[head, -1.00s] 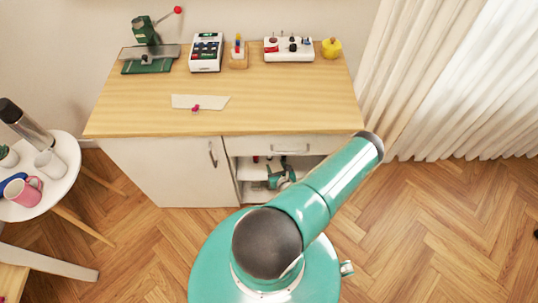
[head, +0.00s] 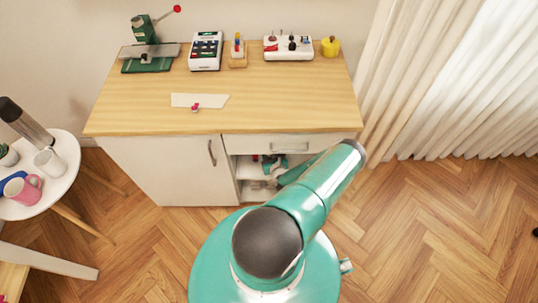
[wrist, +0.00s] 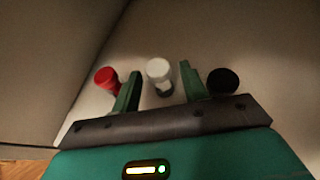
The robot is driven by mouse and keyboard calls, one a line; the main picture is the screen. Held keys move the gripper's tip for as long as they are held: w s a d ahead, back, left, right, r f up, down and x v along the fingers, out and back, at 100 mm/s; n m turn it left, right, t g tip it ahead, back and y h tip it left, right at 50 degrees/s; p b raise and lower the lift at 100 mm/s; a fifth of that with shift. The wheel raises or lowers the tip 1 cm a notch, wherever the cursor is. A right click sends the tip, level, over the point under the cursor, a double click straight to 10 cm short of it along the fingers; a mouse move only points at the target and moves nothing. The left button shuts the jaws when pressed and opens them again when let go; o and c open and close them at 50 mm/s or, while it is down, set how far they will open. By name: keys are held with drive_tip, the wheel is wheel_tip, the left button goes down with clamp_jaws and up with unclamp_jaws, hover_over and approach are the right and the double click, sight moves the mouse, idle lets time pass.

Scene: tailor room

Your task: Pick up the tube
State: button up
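In the wrist view, three small upright objects with round tops stand on a pale shelf surface: a red one (wrist: 106,78), a white one (wrist: 159,71) and a black one (wrist: 222,82). I cannot tell for sure which is the tube. My gripper (wrist: 160,78) is open. Its two green fingers stand apart on either side of the white one, with the red one outside the left finger and the black one beside the right finger. The fingers hide part of the objects' lower parts. In the head view my gripper (head: 272,165) is inside the cabinet's open compartment, partly hidden.
The cabinet (head: 165,170) has a closed door at left and a drawer (head: 290,145) above the open compartment. Its wooden top (head: 290,100) holds several tools and a paper strip (head: 199,100). A small round white table (head: 55,195) stands left.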

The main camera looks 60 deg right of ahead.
drive_tip(key=c, duration=0.8)
drive_tip(key=shift+r, duration=0.1)
